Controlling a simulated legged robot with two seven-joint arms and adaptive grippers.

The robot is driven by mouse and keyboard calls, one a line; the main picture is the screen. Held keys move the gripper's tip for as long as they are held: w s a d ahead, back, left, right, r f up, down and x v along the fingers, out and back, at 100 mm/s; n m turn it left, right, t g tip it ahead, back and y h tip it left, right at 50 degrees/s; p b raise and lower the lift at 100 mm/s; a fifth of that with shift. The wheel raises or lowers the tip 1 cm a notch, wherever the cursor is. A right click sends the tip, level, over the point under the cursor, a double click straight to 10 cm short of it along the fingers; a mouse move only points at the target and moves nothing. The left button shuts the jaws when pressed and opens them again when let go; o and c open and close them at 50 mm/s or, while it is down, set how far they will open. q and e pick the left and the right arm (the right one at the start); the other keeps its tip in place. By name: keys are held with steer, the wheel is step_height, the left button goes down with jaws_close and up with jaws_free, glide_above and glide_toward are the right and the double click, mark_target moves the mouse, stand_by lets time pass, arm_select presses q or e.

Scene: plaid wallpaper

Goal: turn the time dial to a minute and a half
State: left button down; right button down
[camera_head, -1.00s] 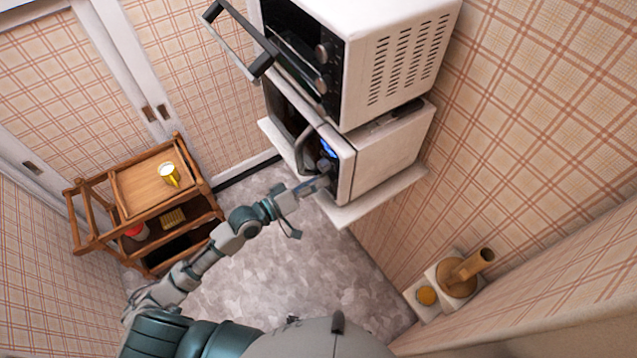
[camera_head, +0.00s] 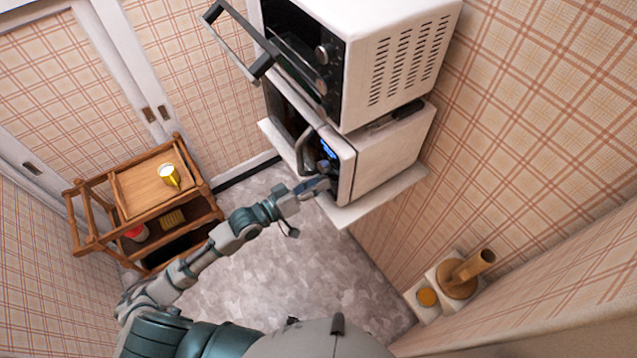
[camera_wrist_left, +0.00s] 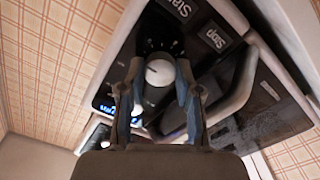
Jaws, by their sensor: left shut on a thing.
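The microwave (camera_head: 385,168) stands on a white shelf, its dark control panel lit by a small blue display (camera_head: 328,149). My left gripper (camera_head: 324,182) is at the lower part of that panel, coming in from the left. In the left wrist view a round, pale-faced dial (camera_wrist_left: 160,73) sits between the fingertips of my left gripper (camera_wrist_left: 158,88), one finger on each side, shut on it. The Start (camera_wrist_left: 178,8) and Stop (camera_wrist_left: 216,38) buttons lie beyond the dial. The dial's marks are too small to read. My right gripper is not in view.
A toaster oven (camera_head: 395,55) with its door handle (camera_head: 262,66) sticking out stands above the microwave. The microwave's curved handle (camera_head: 306,148) is close to my gripper. The floor between is clear.

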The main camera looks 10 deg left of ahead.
arm_select(q)
steer(key=c, duration=0.8)
jaws_free()
steer(key=shift+a+f, duration=0.15)
steer(key=shift+f, duration=0.05)
steer(key=shift+a, duration=0.15)
steer(key=shift+a+r, duration=0.1)
steer(key=v, duration=1.2)
